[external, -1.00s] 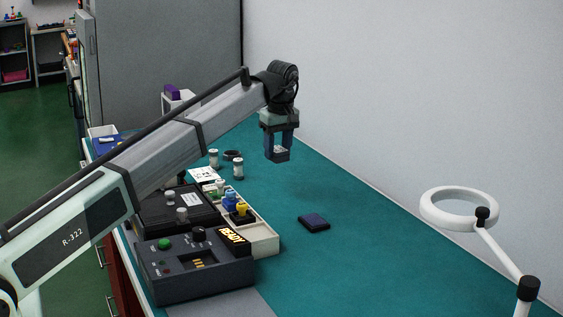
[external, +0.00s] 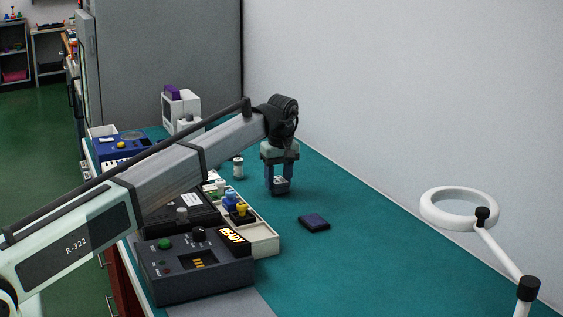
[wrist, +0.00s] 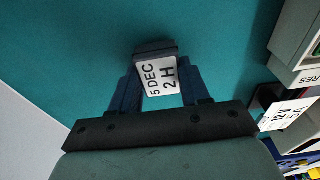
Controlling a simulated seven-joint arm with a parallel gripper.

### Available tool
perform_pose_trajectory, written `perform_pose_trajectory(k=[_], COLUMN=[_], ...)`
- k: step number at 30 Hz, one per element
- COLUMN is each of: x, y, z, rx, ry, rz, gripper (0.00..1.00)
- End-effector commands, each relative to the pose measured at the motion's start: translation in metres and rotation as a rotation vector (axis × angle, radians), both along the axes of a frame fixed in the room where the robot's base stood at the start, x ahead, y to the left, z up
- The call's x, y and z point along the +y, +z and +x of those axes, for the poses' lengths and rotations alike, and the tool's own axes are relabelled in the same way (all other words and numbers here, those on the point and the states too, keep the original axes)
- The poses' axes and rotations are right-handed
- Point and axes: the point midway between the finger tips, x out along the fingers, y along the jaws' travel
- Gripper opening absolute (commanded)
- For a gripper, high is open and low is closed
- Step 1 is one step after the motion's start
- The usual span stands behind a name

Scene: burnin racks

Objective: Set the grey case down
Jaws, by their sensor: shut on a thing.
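My gripper (external: 278,183) is shut on a small grey case (external: 279,188) and holds it low over the teal bench top, fingers pointing down. In the wrist view the case (wrist: 157,48) sits between the two dark blue fingers. It carries a white label reading "5 DEC 2H". Whether its underside touches the bench top is hard to tell.
A flat dark blue square item (external: 314,222) lies on the bench top (external: 360,260) to the right of my gripper. A cream tray (external: 263,241) and a dark control box (external: 203,275) stand at left front. A white-capped jar (external: 238,168) is to the left. Open bench surrounds the gripper.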

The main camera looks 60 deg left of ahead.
Motion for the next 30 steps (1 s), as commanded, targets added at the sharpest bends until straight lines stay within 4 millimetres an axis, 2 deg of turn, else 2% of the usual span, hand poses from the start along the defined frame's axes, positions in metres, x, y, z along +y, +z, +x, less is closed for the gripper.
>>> perform_pose_trajectory(k=[3,9,10,18,26,30], x=[0.000,0.000,0.000,0.000,0.000,-0.001], y=[-0.011,-0.012,-0.012,-0.011,-0.010,-0.002], z=[0.000,0.000,0.000,0.000,0.000,0.000], rx=[0.000,0.000,0.000,0.000,0.000,-0.001], ry=[0.000,0.000,0.000,0.000,0.000,0.000], rz=[0.000,0.000,0.000,0.000,0.000,0.000], gripper=[0.03,0.03,0.49,0.75,0.75,0.75])
